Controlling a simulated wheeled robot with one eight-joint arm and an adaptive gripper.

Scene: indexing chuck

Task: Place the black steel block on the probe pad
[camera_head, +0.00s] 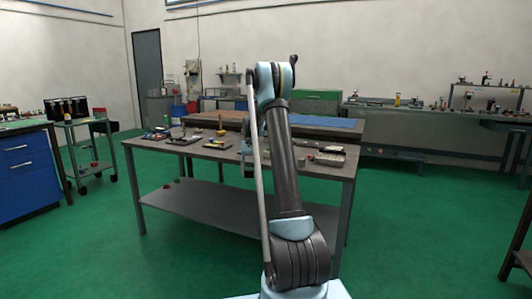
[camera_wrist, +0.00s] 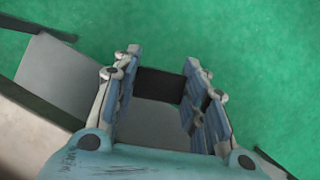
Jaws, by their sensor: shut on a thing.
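In the wrist view my gripper (camera_wrist: 163,82) has its two blue-padded fingers on either side of the black steel block (camera_wrist: 160,86). The block's dark face spans the space between the fingertips, and a grey surface shows below it, between the fingers. In the head view my gripper is mostly hidden behind my own arm, near the front edge of the workbench, and the block cannot be made out there. I cannot pick out the probe pad in either view.
The grey workbench (camera_head: 215,154) carries small tools and parts on its left and grey blocks (camera_head: 327,158) on its right. A green floor shows beneath the gripper in the wrist view. A blue cabinet (camera_head: 24,165) and a trolley (camera_head: 84,124) stand at left.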

